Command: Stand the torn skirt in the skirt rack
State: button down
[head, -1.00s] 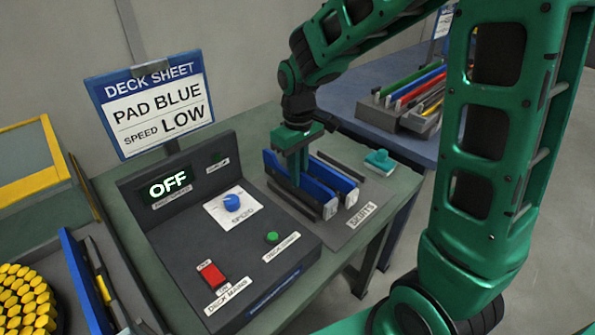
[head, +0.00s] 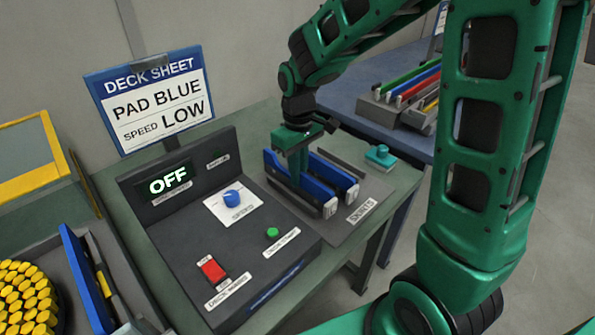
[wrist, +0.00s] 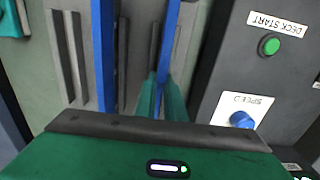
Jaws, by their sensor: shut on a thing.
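My gripper (head: 297,160) points down and is shut on a long blue skirt (head: 306,190), the left one of two blue skirts. In the wrist view the fingers close on both sides of this upright blue strip (wrist: 163,60). I cannot tell whether it is the torn one; no tear shows. The second blue skirt (head: 335,172) stands parallel on its right; it also shows in the wrist view (wrist: 103,50). Both are at a grey, labelled plate with dark ribs (head: 350,218), seemingly the skirt rack. Whether the held skirt's lower edge touches the plate is hidden.
A control console (head: 225,240) with a display reading OFF stands close left. A teal-handled thing (head: 380,156) lies right of the plate. A grey holder (head: 388,113) with coloured strips stands on the blue bench behind. Yellow pieces (head: 25,295) are at far left.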

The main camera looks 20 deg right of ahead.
jog(key=shift+f, duration=0.85)
jog(key=c, duration=1.8)
grip_release()
jog(key=shift+o, duration=0.2)
jog(key=shift+f, duration=0.1)
notch_tip(320, 180, up, 11)
jog(key=shift+f, duration=0.1)
jog(key=s+d+r+m, duration=0.1)
jog(key=s+d+m, duration=0.4)
jog(key=s+d, duration=0.55)
jog(key=s+d+f+m, duration=0.1)
jog(key=s+d+m, duration=0.2)
jog(key=s, duration=0.4)
jog(key=s+d+f+m, duration=0.1)
jog(key=s+d+m, duration=0.2)
jog(key=s, duration=0.4)
jog(key=shift+s+d+f, duration=0.2)
jog(key=shift+s+d, duration=0.15)
jog(key=shift+d, duration=0.2)
